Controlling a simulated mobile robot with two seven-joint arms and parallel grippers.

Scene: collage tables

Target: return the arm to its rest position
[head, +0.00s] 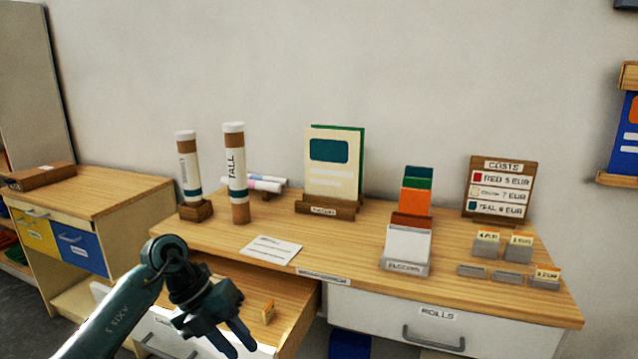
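My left arm (120,312) comes in from the bottom left, dark teal and bent at a joint. My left gripper (236,346) hangs over the open drawer (292,290) at the front left of the table, pointing down and to the right. Its two fingers are apart and nothing shows between them. A small block with an orange top (268,312) lies in the drawer, to the right of the gripper and apart from it. My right arm and gripper are not in view.
The wooden table (340,255) bears two upright tubes (236,175), a poster stand (335,165), a card holder (405,250), a costs board (500,190) and small price blocks (517,247). A closed drawer (440,320) is at right. A side cabinet (100,195) stands left.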

